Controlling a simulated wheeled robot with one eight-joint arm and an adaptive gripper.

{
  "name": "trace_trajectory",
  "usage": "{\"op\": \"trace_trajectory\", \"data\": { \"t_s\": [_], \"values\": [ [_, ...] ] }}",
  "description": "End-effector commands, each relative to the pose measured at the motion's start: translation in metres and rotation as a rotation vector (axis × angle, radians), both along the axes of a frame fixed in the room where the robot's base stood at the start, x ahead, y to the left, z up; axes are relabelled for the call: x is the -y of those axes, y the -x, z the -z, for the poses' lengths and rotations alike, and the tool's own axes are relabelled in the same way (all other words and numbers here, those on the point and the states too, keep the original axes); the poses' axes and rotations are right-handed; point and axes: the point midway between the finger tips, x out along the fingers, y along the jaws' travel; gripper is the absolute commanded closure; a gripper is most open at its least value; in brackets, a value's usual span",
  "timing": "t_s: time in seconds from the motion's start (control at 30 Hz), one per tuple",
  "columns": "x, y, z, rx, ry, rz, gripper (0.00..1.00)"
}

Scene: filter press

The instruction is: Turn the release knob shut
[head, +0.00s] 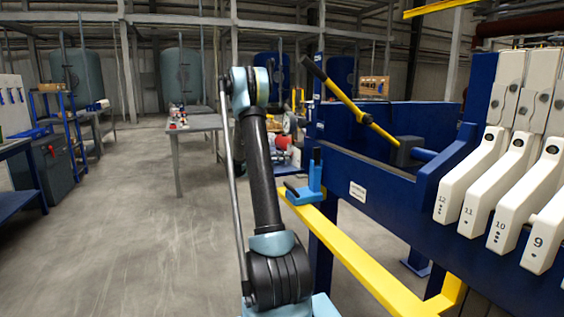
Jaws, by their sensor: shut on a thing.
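I cannot make out the release knob in the head view. A yellow lever (348,103) with a black grip slopes down to a dark grey block (407,152) on the blue press frame (390,190). My arm rises from the bottom middle to a joint left of the lever. My gripper cannot be seen; the arm's far end is hidden behind its own links, so what it holds does not show.
White numbered plate handles (470,175) line the press at right. A yellow rail (365,262) runs low along its front. A bright blue bracket (314,178) stands at the frame's near corner. A grey table (200,124) stands behind. The floor at left is clear.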

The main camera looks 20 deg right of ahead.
Motion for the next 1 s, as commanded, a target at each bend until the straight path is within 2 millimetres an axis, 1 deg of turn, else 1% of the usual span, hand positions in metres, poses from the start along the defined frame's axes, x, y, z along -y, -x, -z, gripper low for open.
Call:
{"op": "trace_trajectory", "data": {
  "t_s": [0.03, 0.6, 0.8, 1.0],
  "values": [
    [-0.0037, -0.0036, -0.0003, -0.042, 0.001, -0.009, 0.93],
    [-0.004, -0.0048, -0.0008, -0.569, 0.019, -0.011, 0.94],
    [-0.0038, -0.0046, -0.0006, -0.712, 0.024, -0.01, 0.94],
    [-0.0037, -0.0047, -0.0005, -0.809, 0.026, -0.011, 0.94]
  ]
}}
